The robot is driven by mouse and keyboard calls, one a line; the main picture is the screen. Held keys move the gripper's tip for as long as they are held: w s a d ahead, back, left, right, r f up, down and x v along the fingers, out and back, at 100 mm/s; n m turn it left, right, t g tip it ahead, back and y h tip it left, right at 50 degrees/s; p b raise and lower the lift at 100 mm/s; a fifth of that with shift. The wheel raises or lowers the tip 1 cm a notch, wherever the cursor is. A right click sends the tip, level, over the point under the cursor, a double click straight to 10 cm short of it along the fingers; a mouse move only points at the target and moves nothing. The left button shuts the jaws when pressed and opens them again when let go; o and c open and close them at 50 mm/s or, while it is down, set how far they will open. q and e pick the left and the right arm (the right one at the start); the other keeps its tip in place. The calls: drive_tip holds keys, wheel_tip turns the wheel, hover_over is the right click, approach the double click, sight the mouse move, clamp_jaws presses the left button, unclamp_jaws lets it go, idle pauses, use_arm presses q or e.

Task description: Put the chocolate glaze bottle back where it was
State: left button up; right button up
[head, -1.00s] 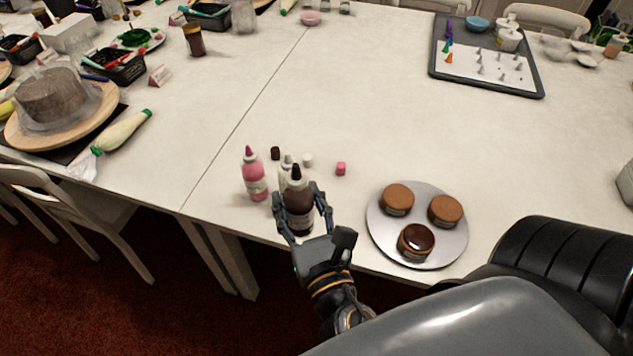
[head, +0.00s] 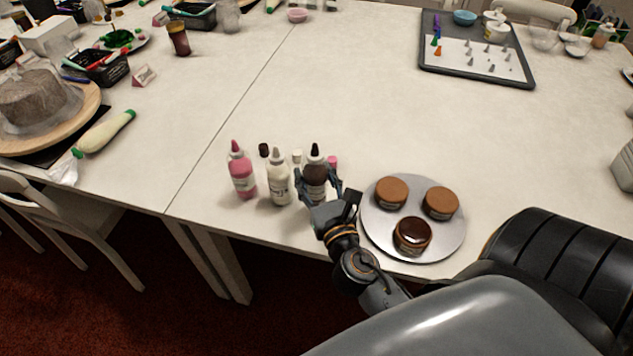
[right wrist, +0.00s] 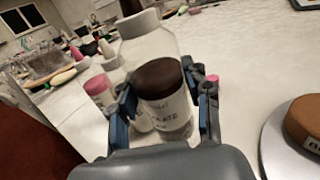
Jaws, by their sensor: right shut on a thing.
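The chocolate glaze bottle (head: 314,163) is dark brown with a dark nozzle and looks upright. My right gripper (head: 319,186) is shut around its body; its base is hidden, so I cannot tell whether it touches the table. In the right wrist view the fingers of my right gripper (right wrist: 162,100) flank the bottle's white label (right wrist: 168,112). The pink bottle (head: 242,174) and the white bottle (head: 279,182) stand upright in a row to its left. My left gripper is not in view.
A round metal plate (head: 375,232) with three small cakes lies close to the right of my gripper. A dark cap (head: 264,150), a white cap (head: 297,155) and a pink cap (head: 332,161) lie behind the bottles.

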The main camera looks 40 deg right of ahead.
sight(317, 187)
drive_tip(key=shift+w+d+f, duration=0.1)
drive_tip(key=shift+d+f, duration=0.05)
drive_tip(key=shift+f, duration=0.05)
drive_tip(key=f, duration=0.1)
drive_tip(key=f+b, duration=0.2)
drive_tip(key=shift+w+d+f, duration=0.15)
drive_tip(key=shift+d+f, duration=0.1)
drive_tip(key=shift+f, duration=0.15)
drive_tip(key=shift+r, duration=0.1)
drive_tip(key=o, duration=0.3)
drive_tip(key=shift+f, duration=0.2)
drive_tip(key=o, duration=0.4)
drive_tip(key=shift+o, duration=0.2)
